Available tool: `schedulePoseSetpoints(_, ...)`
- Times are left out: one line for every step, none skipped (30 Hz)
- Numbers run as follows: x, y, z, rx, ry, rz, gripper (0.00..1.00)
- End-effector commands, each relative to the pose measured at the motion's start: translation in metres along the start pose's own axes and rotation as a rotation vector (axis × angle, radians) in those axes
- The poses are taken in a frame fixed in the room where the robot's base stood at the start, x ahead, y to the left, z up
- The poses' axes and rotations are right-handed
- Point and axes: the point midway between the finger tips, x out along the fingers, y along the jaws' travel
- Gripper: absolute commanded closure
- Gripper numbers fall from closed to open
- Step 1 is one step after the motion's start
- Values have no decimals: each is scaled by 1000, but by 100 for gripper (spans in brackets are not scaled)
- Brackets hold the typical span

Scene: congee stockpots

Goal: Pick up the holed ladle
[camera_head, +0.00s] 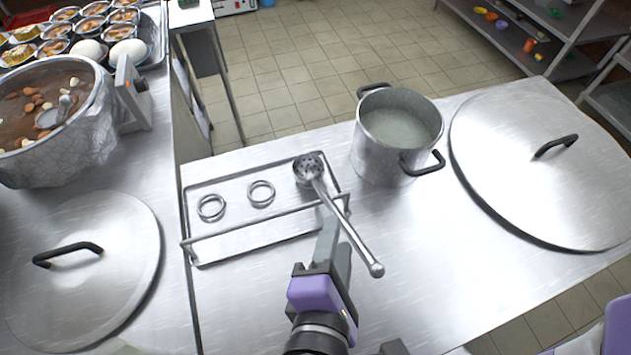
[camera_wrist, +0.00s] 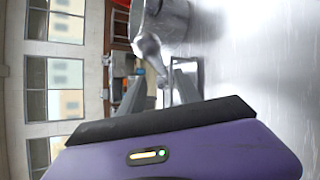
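The holed ladle (camera_head: 352,235) lies slanted over the front right of a shallow metal tray (camera_head: 222,247). Its perforated bowl (camera_head: 309,168) rests at the tray's back right. Its handle crosses the tray's front rail, and its rounded end projects past it, to the right of my gripper. My gripper (camera_head: 335,232) is low over the table, just left of the handle. In the wrist view, the two fingers of my gripper (camera_wrist: 158,82) stand apart, with the ladle's handle end (camera_wrist: 149,45) ahead of them. I cannot tell whether a finger touches the handle.
Two metal rings (camera_head: 261,193) sit in the tray. A two-handled pot (camera_head: 398,135) stands behind right, beside a large lid (camera_head: 535,165). A full stockpot (camera_head: 55,115) and another lid (camera_head: 85,270) are at left.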

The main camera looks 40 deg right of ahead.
Motion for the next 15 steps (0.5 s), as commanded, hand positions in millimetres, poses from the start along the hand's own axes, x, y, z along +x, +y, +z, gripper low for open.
schedulePoseSetpoints(5,-2,0,0,-2,-1,60)
schedulePoseSetpoints(8,-3,1,0,-3,-2,60)
schedulePoseSetpoints(14,-4,1,0,-2,-2,60)
schedulePoseSetpoints(18,-5,2,0,-3,-2,60)
schedulePoseSetpoints(23,-6,2,0,-4,-3,60)
schedulePoseSetpoints(29,-7,3,0,-3,-2,60)
schedulePoseSetpoints(33,-7,3,0,-3,-2,60)
schedulePoseSetpoints(37,-6,3,0,-2,-1,60)
schedulePoseSetpoints(42,-6,3,0,-2,-2,60)
schedulePoseSetpoints(44,-6,3,0,-2,-1,60)
schedulePoseSetpoints(47,-5,3,1,-2,-1,60)
schedulePoseSetpoints(49,-5,3,1,-2,-1,60)
schedulePoseSetpoints(50,-5,3,1,-1,-1,60)
schedulePoseSetpoints(51,-5,3,1,0,-1,60)
schedulePoseSetpoints(51,-5,3,1,0,-1,60)
